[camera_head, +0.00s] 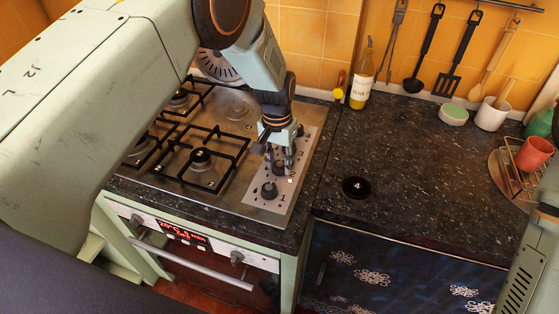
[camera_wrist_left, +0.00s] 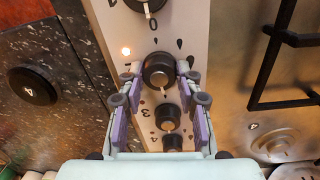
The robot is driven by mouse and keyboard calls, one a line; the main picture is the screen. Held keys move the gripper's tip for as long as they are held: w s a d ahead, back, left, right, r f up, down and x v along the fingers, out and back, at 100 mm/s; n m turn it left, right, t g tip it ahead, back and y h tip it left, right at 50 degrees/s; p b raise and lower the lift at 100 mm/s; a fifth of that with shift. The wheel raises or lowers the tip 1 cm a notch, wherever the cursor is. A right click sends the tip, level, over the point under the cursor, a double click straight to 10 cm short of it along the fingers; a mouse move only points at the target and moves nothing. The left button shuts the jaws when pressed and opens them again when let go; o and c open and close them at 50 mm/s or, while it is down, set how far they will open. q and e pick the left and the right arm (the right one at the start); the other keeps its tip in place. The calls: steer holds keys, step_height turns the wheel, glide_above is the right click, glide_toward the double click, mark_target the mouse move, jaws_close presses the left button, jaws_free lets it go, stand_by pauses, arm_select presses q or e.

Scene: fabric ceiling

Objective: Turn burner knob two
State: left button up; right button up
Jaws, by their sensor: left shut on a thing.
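My left gripper (camera_head: 281,162) reaches down onto the control panel (camera_head: 258,205) of the hob. In the left wrist view its two purple-padded fingers (camera_wrist_left: 158,78) stand on either side of a dark round knob with a pale pointer line, closed on it. This is burner knob two (camera_wrist_left: 158,68), second in the row after knob one (camera_head: 269,190). Knob three (camera_wrist_left: 168,117) and another knob (camera_wrist_left: 172,142) lie beyond, between the fingers. In the head view the gripper partly hides knob two. A small light (camera_wrist_left: 126,50) glows on the panel beside it. My right gripper is not visible.
The hob's black grates (camera_head: 203,158) are left of the panel. A black disc marked 4 (camera_head: 356,187) lies on the dark counter to the right. An oil bottle (camera_head: 362,75) stands at the back. A red cup (camera_head: 534,153) sits on a rack at the right.

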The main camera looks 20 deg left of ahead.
arm_select(q)
steer(key=shift+w+r, duration=0.1)
steer(key=o, duration=1.1)
steer(key=shift+o, duration=0.2)
step_height(320, 180, up, 12)
steer(key=shift+a, duration=0.25)
